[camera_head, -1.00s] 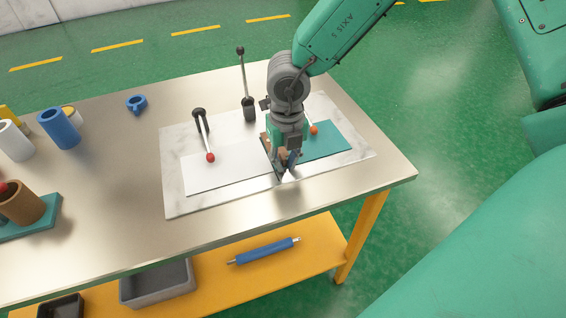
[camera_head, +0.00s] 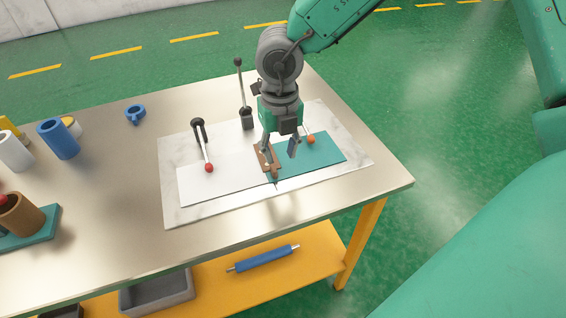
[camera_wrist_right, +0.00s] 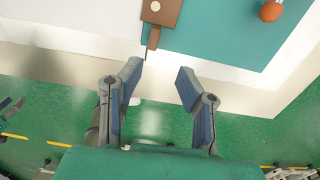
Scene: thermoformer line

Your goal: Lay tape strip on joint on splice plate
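A brown tape strip (camera_head: 266,158) lies over the joint where a white sheet (camera_head: 222,176) meets a teal sheet (camera_head: 322,154). Both sheets lie on the marble-patterned splice plate (camera_head: 180,213). In the right wrist view the strip (camera_wrist_right: 160,12) shows a pale round spot and a narrow tail at its near end. My right gripper (camera_head: 280,154) is open and empty, just above the strip and teal sheet. In the right wrist view its fingers (camera_wrist_right: 158,88) are spread apart, clear of the strip's tail. The strip's far end is partly hidden in the head view. My left gripper is not in view.
Levers with red (camera_head: 209,167) and orange (camera_head: 311,139) knobs reach over the sheets. An upright black-knobbed lever (camera_head: 242,90) stands behind. Blue and white rolls (camera_head: 57,138) and a brown roll on a teal base (camera_head: 44,237) stand left. The table's front is clear.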

